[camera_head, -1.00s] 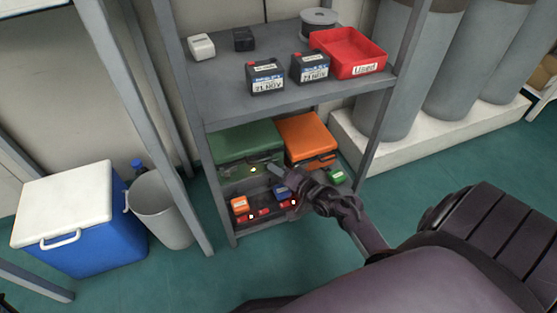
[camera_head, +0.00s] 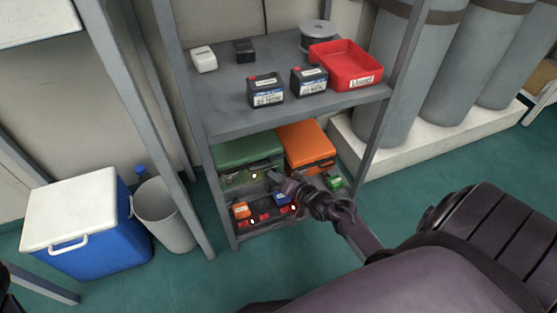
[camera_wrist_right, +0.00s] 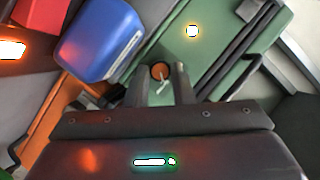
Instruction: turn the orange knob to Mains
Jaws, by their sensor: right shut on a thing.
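The orange knob (camera_wrist_right: 159,70) shows in the right wrist view, between the two fingers of my right gripper (camera_wrist_right: 160,82). It sits by a green panel or case (camera_wrist_right: 225,65), with a thin pale pointer-like mark below it. The fingers are shut on the knob from both sides. In the head view my right gripper (camera_head: 275,178) reaches into the lower shelf, in front of the green case (camera_head: 245,150). The knob and its markings cannot be made out there. I cannot read any Mains label. My left gripper is not in view.
An orange case (camera_head: 305,143) stands beside the green one. Below are a blue block (camera_head: 279,200), an orange block (camera_head: 241,210) and small glowing lights. The upper shelf (camera_head: 225,115) holds batteries and a red tray (camera_head: 345,68). Grey shelf posts frame the opening.

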